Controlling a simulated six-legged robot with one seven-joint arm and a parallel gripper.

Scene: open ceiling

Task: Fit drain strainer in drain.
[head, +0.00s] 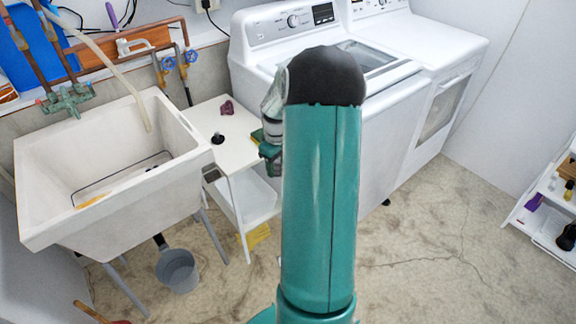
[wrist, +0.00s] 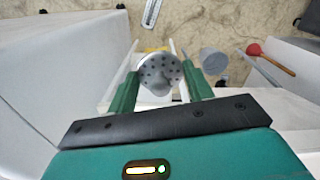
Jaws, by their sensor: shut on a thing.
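The drain strainer (wrist: 160,70) is a round grey metal disc with holes and a knob at its centre. My gripper (wrist: 160,84) is shut on it, with one green finger on each side, in the wrist view. In the head view my arm hides most of the gripper; part of it shows beside the small white table (head: 205,118). The strainer cannot be made out there. The white utility sink (head: 60,146) stands at the left of the head view. I cannot make out the drain opening in its basin.
A wire rack outline and a yellow item (head: 92,201) lie in the sink. A dark stopper-like item (head: 217,138) and a maroon item (head: 227,108) are on the small table. A grey bucket (head: 177,270) is on the floor. A white washer (head: 385,110) stands behind my arm.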

